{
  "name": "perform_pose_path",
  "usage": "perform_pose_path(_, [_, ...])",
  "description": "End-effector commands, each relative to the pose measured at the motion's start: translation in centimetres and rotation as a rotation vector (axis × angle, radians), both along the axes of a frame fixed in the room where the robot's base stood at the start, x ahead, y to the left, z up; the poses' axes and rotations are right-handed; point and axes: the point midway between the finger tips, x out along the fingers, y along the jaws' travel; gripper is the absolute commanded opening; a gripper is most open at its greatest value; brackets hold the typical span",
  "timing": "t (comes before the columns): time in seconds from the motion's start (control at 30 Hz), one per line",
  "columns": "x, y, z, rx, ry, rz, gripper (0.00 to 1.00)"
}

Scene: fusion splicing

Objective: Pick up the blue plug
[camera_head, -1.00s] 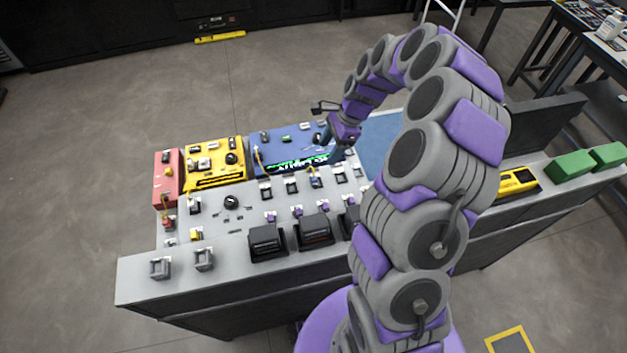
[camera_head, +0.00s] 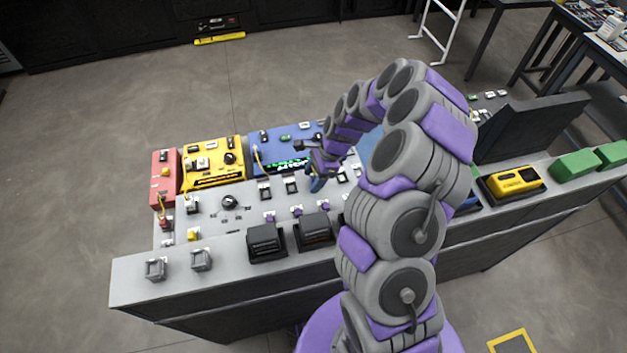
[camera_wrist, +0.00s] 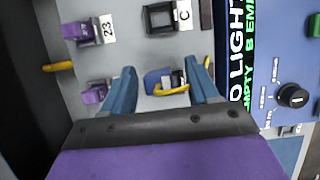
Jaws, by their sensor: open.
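The blue plug (camera_wrist: 154,84) sits on the grey panel in the wrist view, with a yellow cable curving from it. My gripper (camera_wrist: 161,76) is open, with one blue finger on the left of the plug and the other on its right. The fingers look apart from the plug, with a gap on both sides. In the head view my gripper (camera_head: 316,184) is low over the grey panel (camera_head: 256,205), pointing down. It hides the plug there.
Two purple plugs (camera_wrist: 95,92) stand on the left in the wrist view. An empty black socket (camera_wrist: 160,18) is above the blue plug. A blue box with a lit display (camera_wrist: 240,60) rises on the right. Black blocks (camera_head: 313,229) stand along the panel's front.

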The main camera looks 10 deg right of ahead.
Motion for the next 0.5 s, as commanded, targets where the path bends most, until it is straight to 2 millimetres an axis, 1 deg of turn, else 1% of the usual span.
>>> perform_pose_path(0.17, [0.01,-0.01,0.1,0.0,-0.001,0.0,0.59])
perform_pose_path(0.5, [0.0,0.0,0.1,0.0,0.0,0.001,0.26])
